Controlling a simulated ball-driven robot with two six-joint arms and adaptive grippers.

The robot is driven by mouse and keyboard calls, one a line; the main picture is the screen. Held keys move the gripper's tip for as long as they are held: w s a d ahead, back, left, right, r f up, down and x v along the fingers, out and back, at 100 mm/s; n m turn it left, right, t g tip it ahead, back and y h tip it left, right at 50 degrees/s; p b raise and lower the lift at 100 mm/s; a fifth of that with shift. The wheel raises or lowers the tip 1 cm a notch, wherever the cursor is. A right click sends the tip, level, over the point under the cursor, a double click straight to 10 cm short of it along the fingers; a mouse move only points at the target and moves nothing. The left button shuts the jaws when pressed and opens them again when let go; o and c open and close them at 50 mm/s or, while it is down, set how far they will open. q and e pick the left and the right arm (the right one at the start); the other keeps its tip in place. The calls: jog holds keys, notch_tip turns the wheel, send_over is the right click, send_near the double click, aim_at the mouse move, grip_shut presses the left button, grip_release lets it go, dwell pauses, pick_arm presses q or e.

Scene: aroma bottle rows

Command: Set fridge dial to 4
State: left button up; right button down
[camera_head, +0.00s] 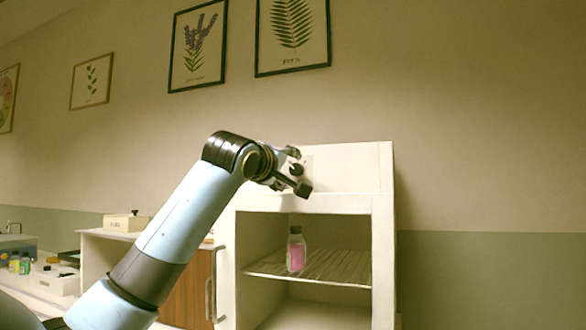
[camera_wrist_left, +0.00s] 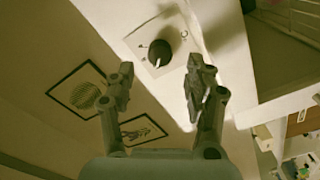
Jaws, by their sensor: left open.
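The fridge dial is a dark round knob (camera_wrist_left: 160,53) with a white pointer mark, on a pale square plate (camera_wrist_left: 140,38) in the left wrist view. Small marks beside it are too blurred to read. In the head view the dial (camera_head: 297,170) sits on the upper front panel of the white fridge (camera_head: 350,168). My left gripper (camera_head: 298,173) is open at that panel. In the left wrist view its two fingers (camera_wrist_left: 160,68) stand apart, either side of the dial's line; I cannot tell whether they touch it. My right gripper is not in view.
The fridge compartment is open, with a pink bottle (camera_head: 296,252) on a wire shelf (camera_head: 330,266). A door handle (camera_head: 211,298) stands at the fridge's left. A counter with small bottles and boxes (camera_head: 60,282) is at the far left. The wall right of the fridge is clear.

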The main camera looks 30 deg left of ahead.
aim_at(295, 170)
pick_arm(q)
jog(key=x, duration=0.4)
jog(key=shift+w, duration=0.1)
grip_shut()
